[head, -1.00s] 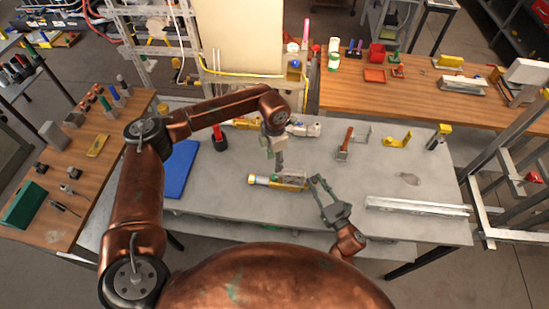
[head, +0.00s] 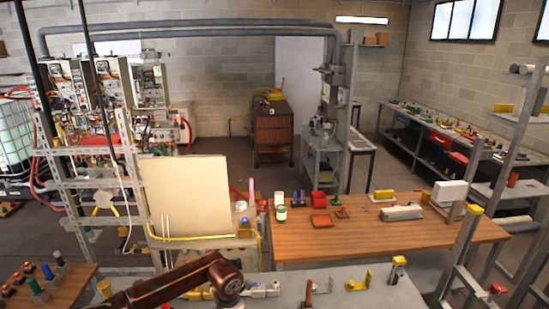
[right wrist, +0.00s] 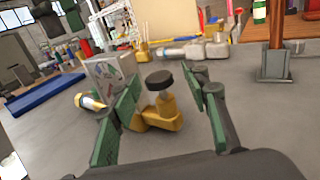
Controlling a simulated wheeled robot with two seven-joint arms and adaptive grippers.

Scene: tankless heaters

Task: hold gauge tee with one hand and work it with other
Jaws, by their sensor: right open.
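In the right wrist view, a yellow fitting with a dark round cap (right wrist: 160,107), which looks like the gauge tee, lies on the grey bench. A yellow cylinder end with a pale tip (right wrist: 90,102) shows behind the left finger; whether it is the same piece is hidden. My right gripper (right wrist: 163,88) is open, its green-padded fingers on either side of the capped part, with visible space at the right finger. A grey boxy piece with coloured marks (right wrist: 110,72) stands just beyond the left finger. The head view shows my left arm, but its gripper is below the frame.
The grey bench (head: 335,292) carries a yellow bracket (head: 358,281) and a grey fitting (head: 262,289). A wooden table (head: 370,240) stands behind it. In the right wrist view, a blue mat (right wrist: 45,93) lies left and a brown-handled post (right wrist: 275,50) stands right.

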